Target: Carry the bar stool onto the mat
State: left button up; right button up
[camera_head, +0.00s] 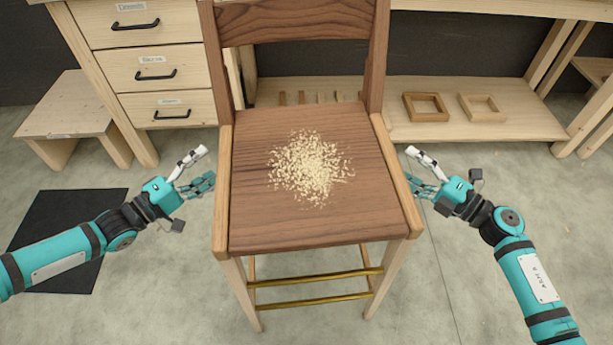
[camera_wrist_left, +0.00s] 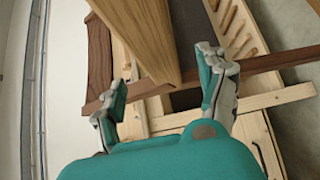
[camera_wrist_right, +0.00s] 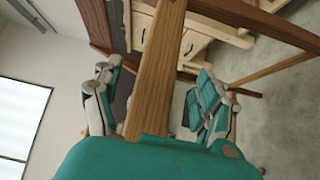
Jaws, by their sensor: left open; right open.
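The bar stool (camera_head: 254,205) stands upright on the floor in the middle of the head view, its brown wooden seat strewn with pale shavings. The black mat (camera_head: 45,213) lies flat on the floor at the left, partly hidden by my left arm. My left gripper (camera_head: 207,165) is open beside the seat's left edge. In the left wrist view a wooden side rail of the stool (camera_wrist_left: 150,40) shows between its fingers. My right gripper (camera_head: 409,164) is open beside the right edge. In the right wrist view a rail (camera_wrist_right: 155,75) runs between its spread fingers.
A drawer cabinet (camera_head: 150,75) stands close behind the stool at the left, with a low wooden stool (camera_head: 70,115) beside it. A workbench shelf (camera_head: 480,125) with two small frames (camera_head: 426,107) is behind at the right. The floor in front is clear.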

aim_at(223, 151)
pick_arm(q)
jog(key=shift+x, duration=2.8)
pick_arm(e)
jog(key=shift+x, duration=2.8)
pick_arm(q)
grip_shut()
pick_arm(e)
grip_shut()
pick_arm(q)
jog(key=shift+w+r, duration=0.15)
jog(key=shift+r, duration=0.25)
pick_arm(e)
jog(key=shift+w+r, duration=0.1)
jog(key=shift+r, duration=0.25)
